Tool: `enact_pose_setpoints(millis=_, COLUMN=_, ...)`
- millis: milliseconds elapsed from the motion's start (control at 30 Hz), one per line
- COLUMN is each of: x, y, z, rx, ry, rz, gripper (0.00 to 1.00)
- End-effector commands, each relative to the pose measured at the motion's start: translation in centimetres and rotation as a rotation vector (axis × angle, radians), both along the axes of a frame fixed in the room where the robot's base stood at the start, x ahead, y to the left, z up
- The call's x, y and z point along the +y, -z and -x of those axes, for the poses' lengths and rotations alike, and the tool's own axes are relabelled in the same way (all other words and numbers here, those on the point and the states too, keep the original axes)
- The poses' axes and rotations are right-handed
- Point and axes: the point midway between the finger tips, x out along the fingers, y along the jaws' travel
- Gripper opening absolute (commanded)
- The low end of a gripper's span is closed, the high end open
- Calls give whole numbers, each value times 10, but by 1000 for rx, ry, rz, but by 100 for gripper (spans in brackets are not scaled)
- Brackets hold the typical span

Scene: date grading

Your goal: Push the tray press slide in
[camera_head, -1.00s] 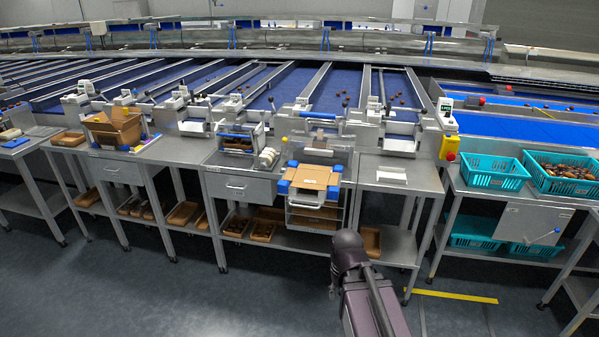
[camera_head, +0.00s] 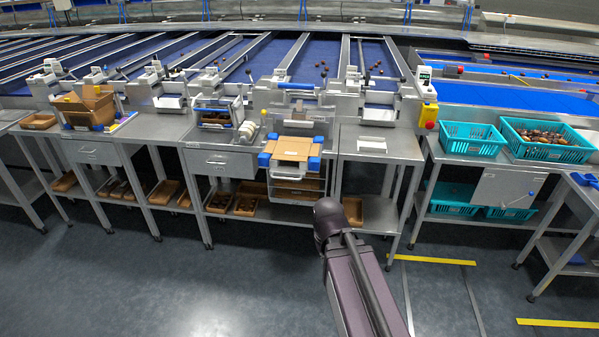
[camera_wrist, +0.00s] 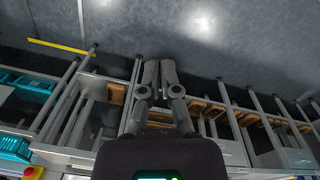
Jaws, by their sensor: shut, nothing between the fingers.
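The tray press (camera_head: 307,116) stands on the steel bench near the middle of the head view, with a clear cover and blue parts. Its slide (camera_head: 291,148) sticks out over the bench's front edge. It has blue corner blocks and carries a flat brown cardboard piece. My gripper (camera_wrist: 159,66) shows in the wrist view with its fingers together and nothing between them, above the floor in front of the benches. It is apart from the press. In the head view my arm hides it.
Open shelves with brown trays (camera_head: 244,206) lie under the benches. Left of the press is a drawer unit (camera_head: 219,162). The floor (camera_head: 200,285) before the benches is clear, with yellow lines (camera_head: 438,260).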

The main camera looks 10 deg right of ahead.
Motion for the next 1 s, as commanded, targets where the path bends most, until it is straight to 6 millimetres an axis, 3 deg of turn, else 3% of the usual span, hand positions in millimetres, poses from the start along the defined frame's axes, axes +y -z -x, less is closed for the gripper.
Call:
enact_pose_setpoints(millis=300, x=-42, y=32, z=-65, rx=-158, ry=-302, rz=296, gripper=0)
enact_pose_setpoints(millis=600, x=-80, y=36, z=-146, rx=-245, ry=-773, rz=764, gripper=0)
enact_pose_setpoints(millis=800, x=-85, y=28, z=-197, rx=-209, ry=-1104, rz=1102, gripper=0)
enact_pose_setpoints(millis=1000, x=-73, y=20, z=-243, rx=-93, ry=-1438, rz=1452, gripper=0)
